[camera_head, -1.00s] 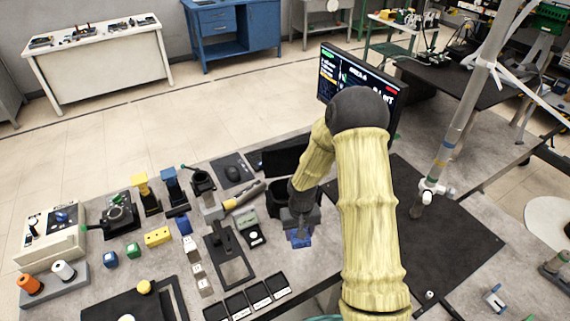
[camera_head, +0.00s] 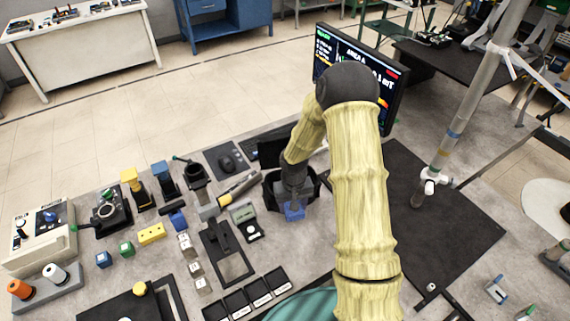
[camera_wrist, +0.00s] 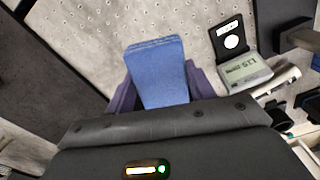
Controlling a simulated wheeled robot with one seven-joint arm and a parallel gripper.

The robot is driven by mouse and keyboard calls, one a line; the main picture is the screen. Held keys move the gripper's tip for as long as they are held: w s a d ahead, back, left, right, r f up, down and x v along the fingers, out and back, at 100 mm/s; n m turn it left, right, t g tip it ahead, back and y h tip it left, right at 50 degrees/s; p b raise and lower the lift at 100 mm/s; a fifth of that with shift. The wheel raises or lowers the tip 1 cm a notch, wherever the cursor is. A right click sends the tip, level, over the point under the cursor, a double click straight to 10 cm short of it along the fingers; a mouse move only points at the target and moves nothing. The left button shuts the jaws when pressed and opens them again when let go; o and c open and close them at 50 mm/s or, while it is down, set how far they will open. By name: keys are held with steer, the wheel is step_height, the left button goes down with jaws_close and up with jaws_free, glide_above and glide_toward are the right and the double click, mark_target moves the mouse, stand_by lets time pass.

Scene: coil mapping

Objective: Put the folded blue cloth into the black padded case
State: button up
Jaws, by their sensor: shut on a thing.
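The folded blue cloth (camera_wrist: 158,73) is a flat light-blue block between the purple-looking fingers of my gripper (camera_wrist: 160,92) in the wrist view. My gripper (camera_head: 294,205) is shut on it. In the head view the cloth (camera_head: 294,213) hangs below the fingers, just in front of the black padded case, above the grey tabletop. The black case (camera_head: 271,191) stands open behind my gripper, and my gripper and arm hide much of its middle. I cannot tell the exact height of the cloth. I cannot make out the case in the wrist view.
A green-grey meter (camera_head: 243,212) and a black stand (camera_head: 226,250) lie left of the cloth. A yellow-handled tool (camera_head: 238,187) lies left of the case. A monitor (camera_head: 388,85) stands behind my arm. A dark mat (camera_head: 440,230) covers the table to the right.

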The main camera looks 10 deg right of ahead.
steer(key=w+r+p, duration=0.2)
steer(key=w, duration=0.4)
steer(key=w+r+n+p, duration=0.1)
steer(key=w+r+p, duration=0.1)
steer(key=w, duration=0.5)
steer(key=shift+w+d+p, duration=0.25)
steer(key=shift+d+p, duration=0.05)
steer(key=shift+p, duration=0.2)
steer(key=shift+f+b, duration=3.55)
steer(key=shift+f, duration=3.95)
steer(key=o, duration=1)
steer(key=shift+r, duration=0.15)
step_height(320, 180, up, 17)
steer(key=b, duration=0.4)
steer(key=shift+r, duration=0.1)
